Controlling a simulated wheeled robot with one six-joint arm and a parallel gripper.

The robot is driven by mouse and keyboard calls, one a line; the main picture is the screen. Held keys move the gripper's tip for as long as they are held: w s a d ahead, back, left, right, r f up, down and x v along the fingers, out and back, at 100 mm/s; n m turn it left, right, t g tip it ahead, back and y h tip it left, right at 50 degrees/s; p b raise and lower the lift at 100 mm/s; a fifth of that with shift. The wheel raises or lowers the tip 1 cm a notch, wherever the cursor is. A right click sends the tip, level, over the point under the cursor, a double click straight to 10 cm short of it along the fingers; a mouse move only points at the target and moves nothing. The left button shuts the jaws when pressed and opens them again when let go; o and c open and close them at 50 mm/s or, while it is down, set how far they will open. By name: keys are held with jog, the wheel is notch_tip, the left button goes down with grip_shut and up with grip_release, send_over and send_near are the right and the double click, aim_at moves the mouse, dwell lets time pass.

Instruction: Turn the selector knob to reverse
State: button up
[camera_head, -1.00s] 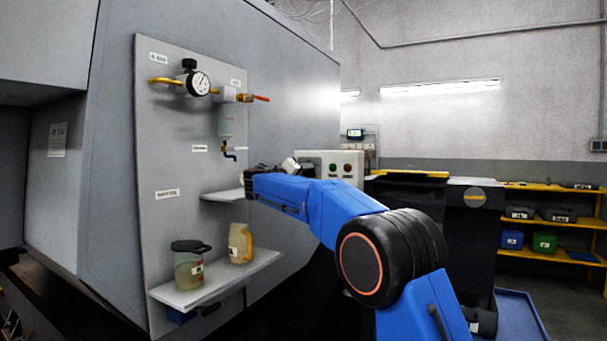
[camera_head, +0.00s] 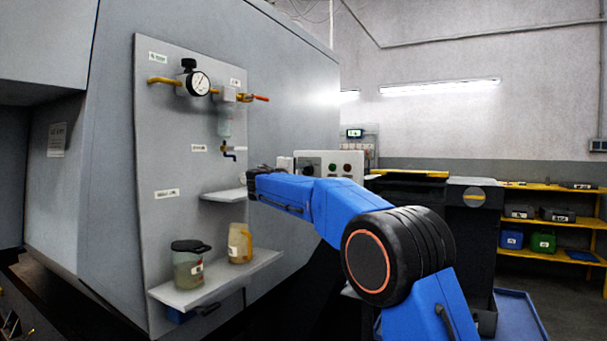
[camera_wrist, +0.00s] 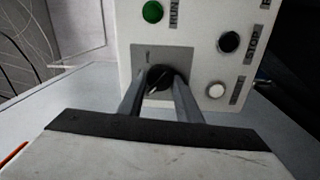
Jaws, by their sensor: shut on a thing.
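The black selector knob (camera_wrist: 158,77) sits on a grey plate on the front of the pale control box (camera_wrist: 200,40) in the wrist view. My gripper (camera_wrist: 160,85) has one finger on each side of the knob and is shut on it. The knob's light pointer mark looks tilted; which setting it marks is not readable. In the head view the control box (camera_head: 343,160) stands behind my forearm.
A green button (camera_wrist: 153,12), a black button (camera_wrist: 228,42) and a white button (camera_wrist: 217,90) are close to the knob. To the left in the head view, a grey panel (camera_head: 165,130) carries a gauge (camera_head: 199,83), and a shelf (camera_head: 220,283) holds jugs.

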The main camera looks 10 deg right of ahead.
dwell(0.4)
jog(key=o, duration=1)
jog(key=shift+o, duration=0.2)
jog(key=v, duration=1.7)
jog(key=shift+s+a, duration=0.15)
jog(key=shift+a, duration=0.1)
jog(key=s+d+f+m+g+y, duration=0.1)
jog(key=s+d+f+g, duration=0.2)
jog(key=s+d+f, duration=0.35)
jog(key=s+d+f+m+g+y, duration=0.15)
jog(key=s+d+f, duration=0.25)
jog(key=s+d, duration=0.55)
jog(key=s+d+f+m+g+y, duration=0.1)
jog(key=s+d+f+g, duration=0.2)
jog(key=s+d+f, duration=0.5)
jog(key=s+f+m+g+y, duration=0.1)
jog(key=s+f+m+y, duration=0.1)
jog(key=s+f, duration=0.4)
jog(key=s+d+f+m+g+y, duration=0.1)
jog(key=s+f, duration=0.6)
jog(key=s, duration=0.7)
jog(key=s+d+f+m+g+y, duration=0.1)
jog(key=s+f+m+y, duration=0.2)
jog(key=s+f, duration=0.4)
jog(key=s+y, duration=0.1)
jog(key=s, duration=0.2)
jog(key=shift+f, duration=0.25)
